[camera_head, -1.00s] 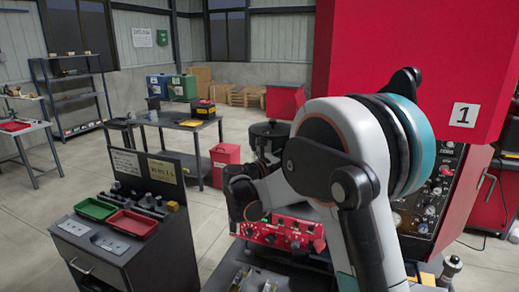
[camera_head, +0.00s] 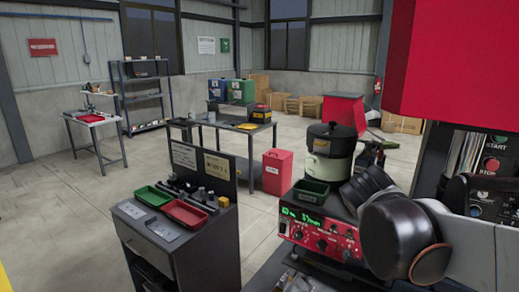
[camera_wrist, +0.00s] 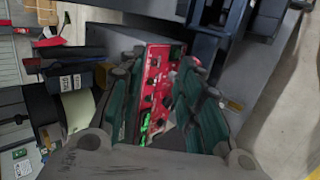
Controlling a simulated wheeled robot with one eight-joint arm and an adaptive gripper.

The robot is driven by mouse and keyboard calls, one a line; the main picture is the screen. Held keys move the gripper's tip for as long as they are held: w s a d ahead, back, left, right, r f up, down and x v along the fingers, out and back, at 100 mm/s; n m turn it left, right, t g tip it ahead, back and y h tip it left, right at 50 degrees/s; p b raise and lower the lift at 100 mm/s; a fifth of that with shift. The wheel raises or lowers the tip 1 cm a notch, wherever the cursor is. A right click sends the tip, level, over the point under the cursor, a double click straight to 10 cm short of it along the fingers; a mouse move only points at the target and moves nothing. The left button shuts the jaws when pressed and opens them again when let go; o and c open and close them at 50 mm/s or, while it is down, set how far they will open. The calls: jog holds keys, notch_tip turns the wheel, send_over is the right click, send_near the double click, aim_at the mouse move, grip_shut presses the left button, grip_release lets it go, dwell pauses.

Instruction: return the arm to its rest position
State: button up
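My arm (camera_head: 400,235) is at the lower right of the head view, low and close to the camera, partly in front of the red control unit (camera_head: 315,232). My gripper (camera_wrist: 163,62) shows in the wrist view with its two green-lined fingers spread apart. No object is held between them. The red panel of the control unit (camera_wrist: 158,75) shows behind the gap between the fingers. In the head view I cannot make out the fingers.
A bowl feeder (camera_head: 330,150) and a green bin (camera_head: 311,190) stand by the control unit. A dark cabinet (camera_head: 175,245) with green (camera_head: 153,195) and red (camera_head: 186,212) trays is left. A red machine (camera_head: 455,60) fills the upper right. Floor at left is clear.

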jog(key=s+a+f+m+y+b, duration=0.1)
jog(key=s+a+f+m+y, duration=0.2)
jog(key=s, duration=0.5)
jog(key=s+a+f+m+y+b, duration=0.2)
jog(key=s+a+f+m+y, duration=0.1)
jog(key=s+a+f+m, duration=0.3)
jog(key=shift+s+f+m+t, duration=0.4)
jog(key=shift+s+m, duration=0.2)
jog(key=shift+s, duration=0.25)
